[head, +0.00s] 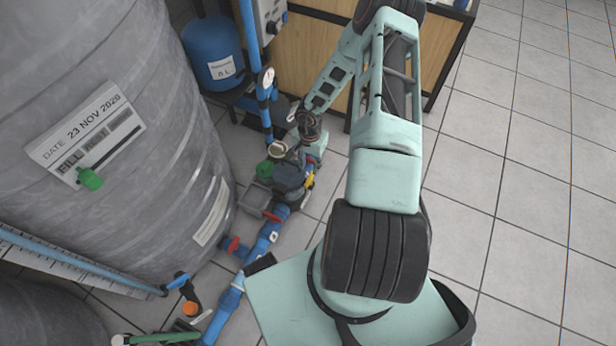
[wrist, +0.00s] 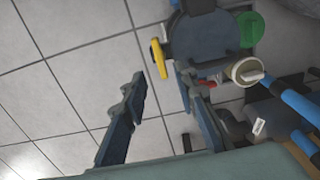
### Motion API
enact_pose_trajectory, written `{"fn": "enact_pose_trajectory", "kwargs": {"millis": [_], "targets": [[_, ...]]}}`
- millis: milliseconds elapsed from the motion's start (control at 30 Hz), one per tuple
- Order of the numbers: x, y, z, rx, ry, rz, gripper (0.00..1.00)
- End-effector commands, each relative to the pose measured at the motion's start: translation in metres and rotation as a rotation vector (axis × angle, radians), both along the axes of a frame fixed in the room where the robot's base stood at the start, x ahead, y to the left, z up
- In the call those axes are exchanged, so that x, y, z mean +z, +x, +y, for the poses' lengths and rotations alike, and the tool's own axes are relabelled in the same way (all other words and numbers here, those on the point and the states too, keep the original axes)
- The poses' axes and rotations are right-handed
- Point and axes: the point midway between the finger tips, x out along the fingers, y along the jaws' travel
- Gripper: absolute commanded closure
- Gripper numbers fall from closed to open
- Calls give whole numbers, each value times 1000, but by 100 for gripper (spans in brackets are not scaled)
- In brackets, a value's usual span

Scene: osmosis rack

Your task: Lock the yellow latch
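The yellow latch (wrist: 157,58) sits on the left side of a dark round pump housing (wrist: 205,38) in the wrist view. It is a small yellow piece at the pump's right side in the head view (head: 309,180). My gripper (wrist: 160,82) is open, with its two dark fingers apart and nothing visible between them. The latch appears just beyond the fingertips, within the gap between them. Whether a finger touches the latch or the housing cannot be told. In the head view my arm hangs over the pump and the fingers are hard to make out.
A cream cap (wrist: 246,70), a green cap (wrist: 251,30) and blue pipes (wrist: 300,103) lie to the right in the wrist view. A large grey tank (head: 110,140) stands left of the pump, with a blue tank (head: 212,52) behind. Tiled floor on the right is clear.

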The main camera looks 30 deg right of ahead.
Motion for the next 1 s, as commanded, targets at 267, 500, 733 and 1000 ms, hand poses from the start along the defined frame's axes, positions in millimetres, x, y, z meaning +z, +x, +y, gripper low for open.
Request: {"fn": "enact_pose_trajectory", "kwargs": {"millis": [267, 500, 733, 1000], "targets": [[-58, 0, 0, 1, -2, 1, 73], [-81, 0, -1, 0, -1, 0, 73], [-84, 0, -1, 0, -2, 0, 73], [-83, 0, -1, 0, -2, 0, 91]]}}
